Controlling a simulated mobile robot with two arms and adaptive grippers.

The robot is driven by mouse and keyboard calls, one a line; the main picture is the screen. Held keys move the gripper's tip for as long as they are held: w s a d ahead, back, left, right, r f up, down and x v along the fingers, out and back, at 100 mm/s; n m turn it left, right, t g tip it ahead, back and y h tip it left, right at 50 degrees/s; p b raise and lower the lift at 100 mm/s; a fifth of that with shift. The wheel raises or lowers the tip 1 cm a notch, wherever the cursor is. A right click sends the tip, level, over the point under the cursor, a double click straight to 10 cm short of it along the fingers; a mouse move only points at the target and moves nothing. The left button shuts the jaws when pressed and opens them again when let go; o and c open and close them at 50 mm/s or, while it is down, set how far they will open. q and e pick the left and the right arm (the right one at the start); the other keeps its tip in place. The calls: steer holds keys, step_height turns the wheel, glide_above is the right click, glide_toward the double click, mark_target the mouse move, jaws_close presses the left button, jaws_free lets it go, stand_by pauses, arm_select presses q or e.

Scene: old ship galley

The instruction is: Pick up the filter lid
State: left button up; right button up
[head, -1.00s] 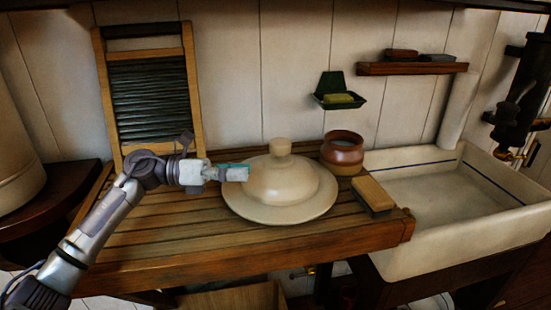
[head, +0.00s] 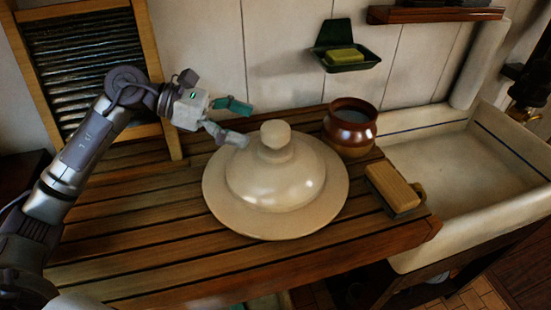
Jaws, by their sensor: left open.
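The filter lid (head: 274,188) is a cream dome with a wide flat rim and a round knob (head: 275,134) on top. It lies on the slatted wooden drainboard (head: 130,235), knob up. My left gripper (head: 243,122) is open, with its two fingers parted, just left of the knob and a little above the dome. Its fingers point right toward the knob, which does not appear to be between them. Nothing is in its grasp. My right gripper does not show.
A brown glazed pot (head: 350,127) and a wooden brush (head: 394,187) stand right of the lid. The white sink (head: 455,165) is further right. A washboard (head: 90,65) leans at the back left. A green soap dish (head: 346,60) hangs on the wall.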

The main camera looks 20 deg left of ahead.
mark_target(277, 135)
arm_select(q)
steer(key=shift+w+d+f, duration=0.2)
steer(key=shift+w+d, duration=0.05)
steer(key=shift+d, duration=0.3)
steer(key=shift+w+d+f+p, duration=0.25)
steer(key=shift+d+f+p, duration=0.1)
steer(key=p+x, duration=0.2)
steer(key=x, duration=0.2)
steer(key=shift+s+d+f+p, duration=0.15)
steer(key=shift+d+f+p, duration=0.05)
steer(key=shift+p, duration=0.2)
steer(key=shift+d+f, duration=0.25)
steer(key=shift+a, duration=0.1)
steer(key=c, duration=1.7)
steer(key=shift+w+r, duration=0.2)
jaws_close()
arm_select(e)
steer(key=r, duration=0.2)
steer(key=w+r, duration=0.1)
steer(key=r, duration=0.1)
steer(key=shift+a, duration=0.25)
